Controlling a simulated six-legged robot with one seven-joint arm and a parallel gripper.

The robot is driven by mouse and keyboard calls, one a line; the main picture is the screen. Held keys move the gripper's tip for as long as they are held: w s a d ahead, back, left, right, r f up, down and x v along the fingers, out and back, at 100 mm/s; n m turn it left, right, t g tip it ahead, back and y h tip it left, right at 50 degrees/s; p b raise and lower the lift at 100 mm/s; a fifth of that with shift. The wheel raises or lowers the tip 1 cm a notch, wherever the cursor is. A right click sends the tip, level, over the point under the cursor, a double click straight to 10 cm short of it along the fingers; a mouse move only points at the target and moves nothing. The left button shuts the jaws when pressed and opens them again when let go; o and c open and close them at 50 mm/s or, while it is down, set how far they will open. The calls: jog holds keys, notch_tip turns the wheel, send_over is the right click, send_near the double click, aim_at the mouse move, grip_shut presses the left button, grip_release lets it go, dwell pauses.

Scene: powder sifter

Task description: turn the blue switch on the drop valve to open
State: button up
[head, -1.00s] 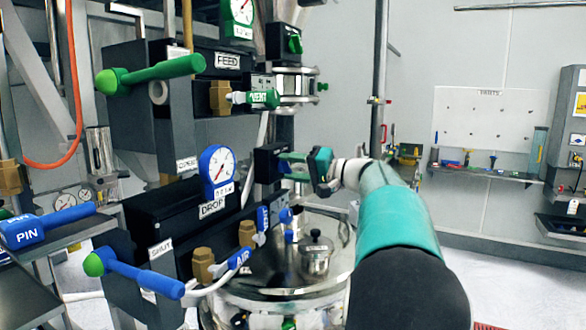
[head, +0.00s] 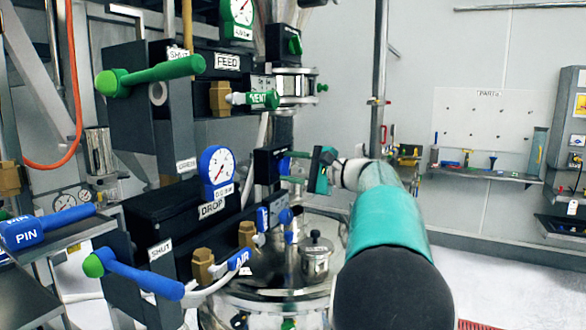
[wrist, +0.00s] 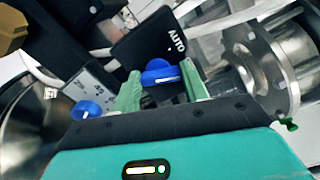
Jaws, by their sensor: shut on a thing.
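The blue switch (wrist: 160,73) is on a black box marked AUTO (wrist: 150,45) in the wrist view. In the head view this black box (head: 267,163) stands just right of the DROP valve's gauge (head: 217,168), and the switch is hidden there by my fingers. My gripper (wrist: 162,80) has one green finger on each side of the blue switch and is shut on it. In the head view my gripper (head: 287,166) reaches the box from the right. The switch's pointer setting cannot be read clearly.
A blue-handled lever (head: 145,279) and a blue AIR valve (head: 238,260) are at lower left. Green FEED (head: 160,75) and VENT (head: 262,99) handles are above. A metal vessel lid (head: 280,280) lies below my gripper.

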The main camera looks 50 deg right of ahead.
jog(key=shift+m, duration=0.8)
jog(key=o, duration=1)
jog(key=v, duration=1.3)
jog(key=shift+s+d, duration=0.15)
jog(key=shift+s, duration=0.2)
